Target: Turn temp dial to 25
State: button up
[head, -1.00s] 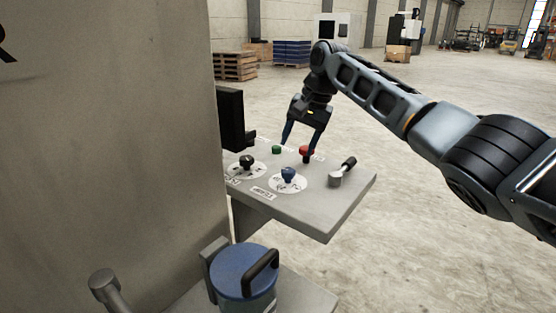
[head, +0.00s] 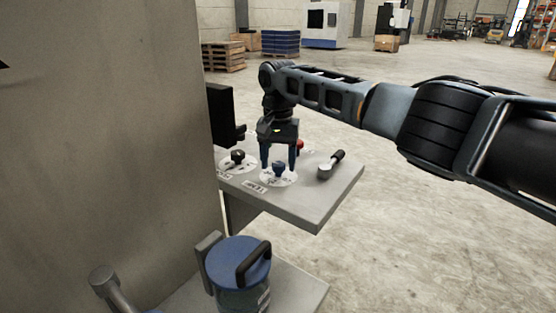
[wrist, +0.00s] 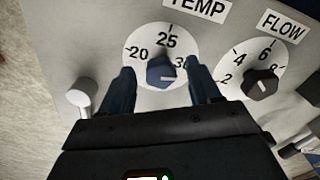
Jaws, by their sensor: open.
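The temp dial is a blue knob (wrist: 161,72) on a white disc marked 20, 25 and 30, under a TEMP label (wrist: 197,8) in the wrist view. In the head view the blue knob (head: 279,169) sits near the panel's front edge. My gripper (wrist: 163,82) is open, its two blue fingers on either side of the knob. It comes down from above in the head view (head: 279,166). I cannot tell whether the fingers touch the knob.
The black FLOW dial (wrist: 262,84) is close beside the temp dial. A lever with a black grip (head: 331,165) stands on the panel's right. A red button (head: 300,145) is behind my gripper. A blue-lidded canister (head: 242,265) stands on a lower shelf.

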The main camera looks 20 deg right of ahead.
jog(key=shift+f, duration=0.1)
jog(key=c, duration=1)
jog(key=shift+c, duration=0.2)
jog(key=shift+p, duration=0.35)
jog(key=n+p, duration=0.2)
jog(key=n, duration=0.1)
jog(key=n+p, duration=0.1)
jog(key=n, duration=0.2)
jog(key=shift+d+n, duration=0.1)
jog(key=shift+n, duration=0.2)
jog(key=n, duration=0.4)
jog(key=shift+d+n, duration=0.1)
jog(key=shift+n, duration=2.4)
